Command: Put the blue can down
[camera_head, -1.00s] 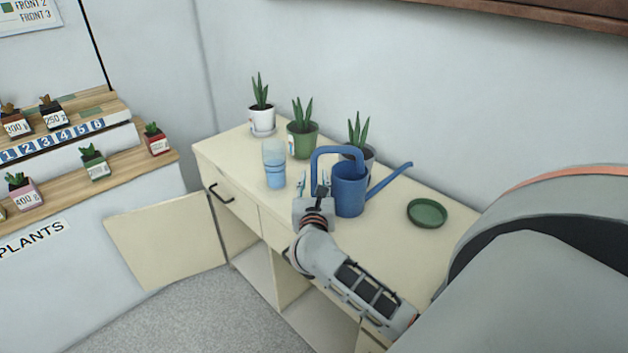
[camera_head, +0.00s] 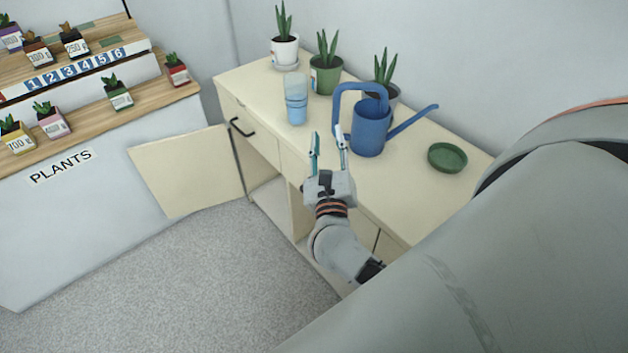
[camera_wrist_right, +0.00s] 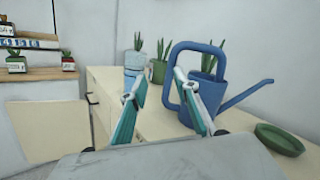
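The blue can (camera_head: 369,133) is a watering can with a square loop handle on its left and a long spout to the right. It stands upright on the cream cabinet top (camera_head: 415,196). My right gripper (camera_head: 328,142) is open and empty, at the front left of the can near the cabinet's front edge. In the right wrist view the can (camera_wrist_right: 207,97) is ahead, and the right finger overlaps its handle in the picture. The gripper (camera_wrist_right: 165,95) has its two fingers spread with nothing between them. My left gripper is not in view.
A blue-tinted glass (camera_head: 296,102) stands left of the can. Potted plants (camera_head: 325,76) line the wall side. A green saucer (camera_head: 447,157) lies to the right. A cabinet door (camera_head: 188,171) hangs open at the left. A plant display (camera_head: 100,150) stands farther left.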

